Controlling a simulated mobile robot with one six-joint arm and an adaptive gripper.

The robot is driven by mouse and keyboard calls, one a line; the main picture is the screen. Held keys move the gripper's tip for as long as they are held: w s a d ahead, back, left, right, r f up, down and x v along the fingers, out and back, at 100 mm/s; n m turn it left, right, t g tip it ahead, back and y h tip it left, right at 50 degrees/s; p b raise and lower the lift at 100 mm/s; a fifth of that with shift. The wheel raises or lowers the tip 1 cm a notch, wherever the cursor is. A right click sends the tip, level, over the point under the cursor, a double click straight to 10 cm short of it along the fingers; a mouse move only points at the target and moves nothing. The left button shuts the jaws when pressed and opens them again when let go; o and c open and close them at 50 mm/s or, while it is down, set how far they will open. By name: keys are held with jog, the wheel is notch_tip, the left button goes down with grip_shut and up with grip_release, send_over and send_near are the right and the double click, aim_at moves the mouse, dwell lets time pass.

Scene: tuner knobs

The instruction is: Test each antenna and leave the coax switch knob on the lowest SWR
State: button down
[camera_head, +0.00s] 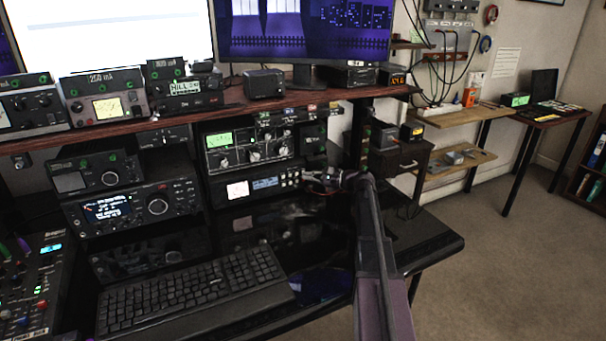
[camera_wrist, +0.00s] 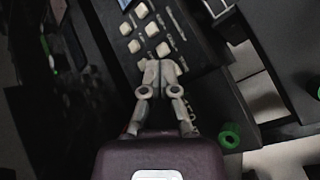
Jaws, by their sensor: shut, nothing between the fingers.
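My gripper (camera_head: 312,179) is at the right end of a low black unit with a lit white display and several buttons (camera_head: 262,186). In the wrist view my gripper (camera_wrist: 160,64) is shut and empty, its fingertips over or close to the lower edge of a dark panel with pale square buttons (camera_wrist: 150,28). I cannot tell whether they touch it. Above that unit stands a tuner-like box (camera_head: 247,143) with a green display and several pale knobs. I cannot pick out the coax switch knob with certainty, and my gripper may hide part of that area.
A radio with a large knob (camera_head: 133,204) and a smaller unit (camera_head: 95,172) stand to the left. Meters (camera_head: 105,97) sit on the upper shelf (camera_head: 140,130). A keyboard (camera_head: 190,290) lies on the glossy black desk. The desk's right edge is near my arm. In the wrist view green round parts (camera_wrist: 229,136) show at right.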

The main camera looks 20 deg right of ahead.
jog(key=shift+w, duration=0.35)
dwell(0.7)
jog(key=shift+s, duration=0.1)
dwell(0.4)
jog(key=shift+s, duration=0.7)
jog(key=shift+s, duration=2.5)
jog(key=shift+d, duration=0.1)
dwell(2.9)
